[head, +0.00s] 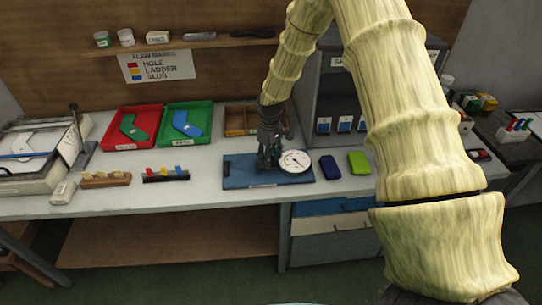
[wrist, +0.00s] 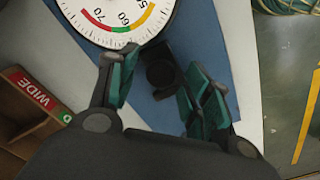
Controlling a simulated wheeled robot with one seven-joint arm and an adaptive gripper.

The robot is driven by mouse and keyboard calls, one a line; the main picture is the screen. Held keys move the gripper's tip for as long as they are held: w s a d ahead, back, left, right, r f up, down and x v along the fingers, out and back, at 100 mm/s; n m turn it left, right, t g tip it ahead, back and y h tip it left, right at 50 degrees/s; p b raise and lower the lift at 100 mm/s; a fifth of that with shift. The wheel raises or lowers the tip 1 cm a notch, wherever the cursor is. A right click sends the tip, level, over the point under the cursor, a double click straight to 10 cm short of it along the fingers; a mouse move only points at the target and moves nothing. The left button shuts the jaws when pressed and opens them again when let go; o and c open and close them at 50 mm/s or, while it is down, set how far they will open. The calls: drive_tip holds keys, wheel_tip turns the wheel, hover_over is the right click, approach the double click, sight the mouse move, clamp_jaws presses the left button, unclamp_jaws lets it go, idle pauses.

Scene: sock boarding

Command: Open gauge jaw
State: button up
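The gauge has a white round dial (head: 295,161) with a needle, and it sits on a blue base plate (head: 240,181) on the bench. In the wrist view the dial (wrist: 105,14) shows a red, yellow and green arc, and the blue base (wrist: 207,35) lies below. My gripper (head: 267,163) is at the dial's left side, low over the plate. In the wrist view my gripper (wrist: 163,65) is open, with teal finger pads apart. A dark rounded part (wrist: 160,73), possibly the gauge jaw, shows between the fingers. I cannot tell whether they touch it.
A red tray (head: 108,134) and a green tray (head: 203,138) stand at the back left. A wooden box (head: 240,121) is behind the gauge; a box marked WIDE (wrist: 30,95) shows in the wrist view. Blue (head: 329,167) and green (head: 359,162) items lie right of the plate.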

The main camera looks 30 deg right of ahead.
wheel_tip(320, 180, up, 12)
idle(0.8)
idle(0.4)
